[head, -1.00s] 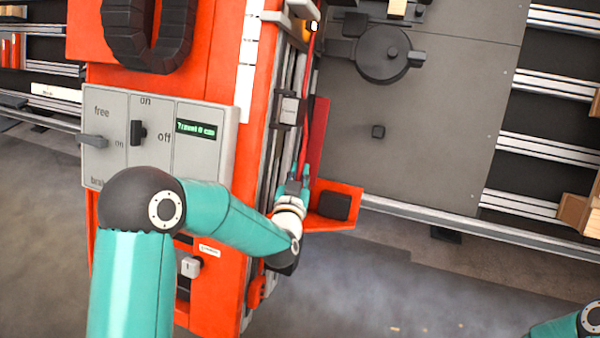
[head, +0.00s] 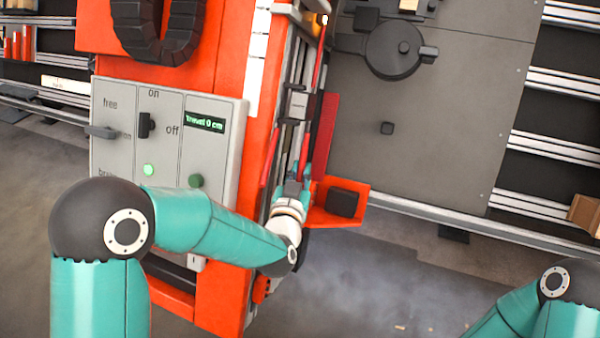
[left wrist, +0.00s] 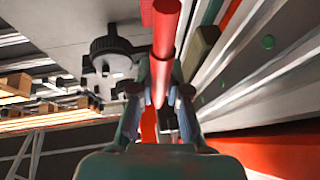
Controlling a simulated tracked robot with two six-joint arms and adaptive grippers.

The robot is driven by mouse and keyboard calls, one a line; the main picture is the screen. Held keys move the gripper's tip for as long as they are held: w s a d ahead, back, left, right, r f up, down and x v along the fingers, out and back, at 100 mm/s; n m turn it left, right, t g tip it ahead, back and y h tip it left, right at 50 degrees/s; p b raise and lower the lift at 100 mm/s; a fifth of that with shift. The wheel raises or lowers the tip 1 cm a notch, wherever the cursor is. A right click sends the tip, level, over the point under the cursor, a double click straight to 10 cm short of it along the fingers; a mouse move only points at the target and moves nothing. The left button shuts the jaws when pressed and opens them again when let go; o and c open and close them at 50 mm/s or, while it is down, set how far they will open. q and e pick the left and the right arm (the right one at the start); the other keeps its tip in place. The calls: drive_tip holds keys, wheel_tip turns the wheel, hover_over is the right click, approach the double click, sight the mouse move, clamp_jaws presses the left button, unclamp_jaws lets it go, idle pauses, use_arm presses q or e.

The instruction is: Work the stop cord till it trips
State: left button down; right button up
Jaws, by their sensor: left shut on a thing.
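The stop cord (head: 320,60) is a thin red line running down the right side of the orange gantry post in the head view. In the left wrist view it is a thick red rod (left wrist: 166,30) coming down between the fingers. My left gripper (head: 304,178) is shut on the cord near its lower visible part, beside a red panel. The left wrist view shows the fingers (left wrist: 160,95) on either side of the rod. The cord's lower end is mostly hidden by the gripper. My right gripper is out of view; only part of that arm shows at lower right.
A grey control panel (head: 120,135) has levers, a lit green lamp (head: 149,170) and a display (head: 204,124) reading "Travel 0 cm". An orange bracket with a black block (head: 342,202) sits just right of my left gripper. Shelving stands at far right.

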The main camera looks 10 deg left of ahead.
use_arm(q)
drive_tip(key=c, duration=1.1)
unclamp_jaws()
drive_tip(key=shift+s+r, duration=0.1)
drive_tip(key=shift+s, duration=0.15)
drive_tip(key=shift+c, duration=0.2)
drive_tip(key=s, duration=1.2)
drive_tip(key=shift+a, duration=0.1)
